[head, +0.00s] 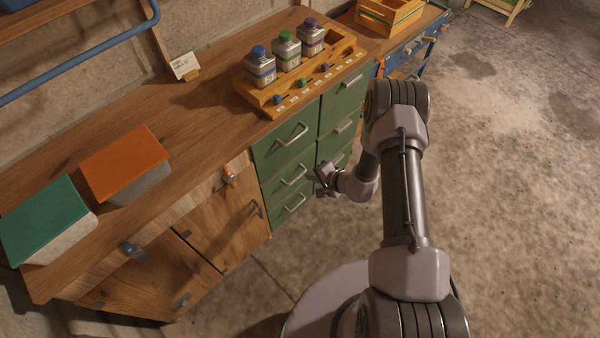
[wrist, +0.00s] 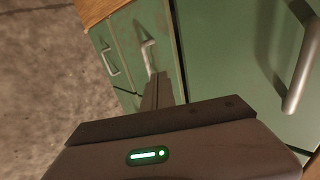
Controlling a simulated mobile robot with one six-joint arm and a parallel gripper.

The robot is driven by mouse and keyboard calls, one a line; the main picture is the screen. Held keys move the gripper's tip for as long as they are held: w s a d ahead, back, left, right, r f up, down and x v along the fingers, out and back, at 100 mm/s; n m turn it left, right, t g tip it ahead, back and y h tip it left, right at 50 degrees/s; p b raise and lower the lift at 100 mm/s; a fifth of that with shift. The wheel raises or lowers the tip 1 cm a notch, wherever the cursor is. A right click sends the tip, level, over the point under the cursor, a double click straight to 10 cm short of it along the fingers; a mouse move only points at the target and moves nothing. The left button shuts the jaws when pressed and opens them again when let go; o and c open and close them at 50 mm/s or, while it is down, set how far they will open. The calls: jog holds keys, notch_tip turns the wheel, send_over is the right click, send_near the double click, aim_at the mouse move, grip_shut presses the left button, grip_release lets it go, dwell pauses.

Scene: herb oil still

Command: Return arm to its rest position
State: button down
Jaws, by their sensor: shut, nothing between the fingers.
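My gripper (head: 322,178) is at the end of my bent arm, in front of the green drawer cabinet (head: 283,154), at about the height of its middle drawers. It is shut and empty. In the wrist view the closed fingers (wrist: 157,90) point toward the green drawer fronts (wrist: 222,50), with a metal handle (wrist: 303,70) at the right. A gap between the fingers and the drawers seems to remain, but I cannot tell how wide. The drawers look shut.
A wooden rack (head: 270,99) with three capped tins stands on the wooden counter (head: 190,120). Orange (head: 120,160) and green (head: 45,218) boxes lie at the left. Wooden cupboard doors (head: 225,215) are below. A wooden crate (head: 388,15) stands at the back. Concrete floor (head: 510,180) is free at the right.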

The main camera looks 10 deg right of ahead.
jog(key=s+a+r+n+g+y, duration=0.1)
jog(key=a+r+n, duration=0.15)
jog(key=r, duration=0.85)
jog(key=s+a+r+n+g+y, duration=0.1)
jog(key=s+a+r, duration=0.15)
jog(key=r, duration=0.95)
jog(key=s+a+r+n+g+y, duration=0.15)
jog(key=a+r, duration=0.25)
jog(key=r, duration=0.7)
jog(key=s+r+n+h, duration=0.2)
jog(key=s+r, duration=0.7)
jog(key=r, duration=0.1)
jog(key=s+d+r+t+h, duration=0.1)
jog(key=s+d+r+h, duration=0.1)
jog(key=s, duration=0.4)
jog(key=s+d+r+h, duration=0.3)
jog(key=s+d, duration=0.2)
jog(key=s, duration=0.2)
jog(key=shift+s+m+t+p, duration=0.25)
jog(key=shift+m+t+p, duration=0.05)
jog(key=shift+t, duration=0.05)
jog(key=shift+a+r, duration=0.1)
jog(key=shift+a, duration=0.05)
